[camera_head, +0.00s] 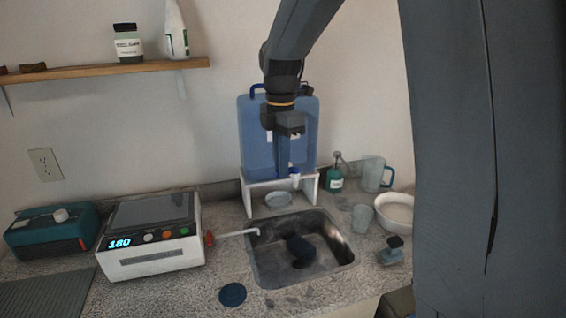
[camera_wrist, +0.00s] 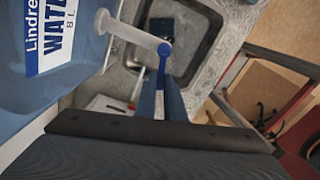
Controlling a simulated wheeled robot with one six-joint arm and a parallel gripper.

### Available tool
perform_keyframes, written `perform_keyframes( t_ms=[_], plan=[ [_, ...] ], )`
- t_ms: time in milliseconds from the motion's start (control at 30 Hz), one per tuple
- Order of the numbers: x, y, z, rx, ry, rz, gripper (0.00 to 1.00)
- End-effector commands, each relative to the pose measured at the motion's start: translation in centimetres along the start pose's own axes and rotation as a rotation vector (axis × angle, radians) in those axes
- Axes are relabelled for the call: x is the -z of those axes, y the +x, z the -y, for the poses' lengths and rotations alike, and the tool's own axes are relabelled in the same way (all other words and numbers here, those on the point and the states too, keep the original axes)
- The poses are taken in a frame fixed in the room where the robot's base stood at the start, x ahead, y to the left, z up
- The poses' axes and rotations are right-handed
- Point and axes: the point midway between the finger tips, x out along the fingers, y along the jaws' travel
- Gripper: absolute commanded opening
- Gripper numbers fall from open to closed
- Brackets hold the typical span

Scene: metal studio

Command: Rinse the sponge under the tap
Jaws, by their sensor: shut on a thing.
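A large blue water container (camera_head: 262,135) stands on a white stand (camera_head: 250,184) behind the sink. Its white tap (camera_wrist: 130,32) with a blue lever (camera_wrist: 163,58) juts over the sink in the wrist view; the tap is small in the head view (camera_head: 295,171). My gripper (camera_wrist: 166,88) is shut on the blue lever, its fingers pointing down beside the container in the head view (camera_head: 288,168). A dark blue block, apparently the sponge (camera_head: 300,247), lies in the metal sink (camera_head: 327,258), and shows in the wrist view (camera_wrist: 166,27). I cannot make out any running water.
A white rod with a red end (camera_head: 210,238) reaches over the sink's left rim. A white device reading 180 (camera_head: 150,257) stands left. A blue disc (camera_head: 232,294) lies in front. A soap bottle (camera_head: 335,180), pitcher (camera_head: 372,175), cup (camera_head: 362,217) and white bowl (camera_head: 395,211) crowd the right.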

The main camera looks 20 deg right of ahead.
Motion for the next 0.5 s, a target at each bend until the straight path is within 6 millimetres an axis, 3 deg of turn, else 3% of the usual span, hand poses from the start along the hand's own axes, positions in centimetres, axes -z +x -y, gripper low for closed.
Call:
perform_keyframes(
  t_ms=[500],
  plan=[
    [-0.1,-0.1,-1.2,-0.002,0.255,0.0,0.0]
  ],
)
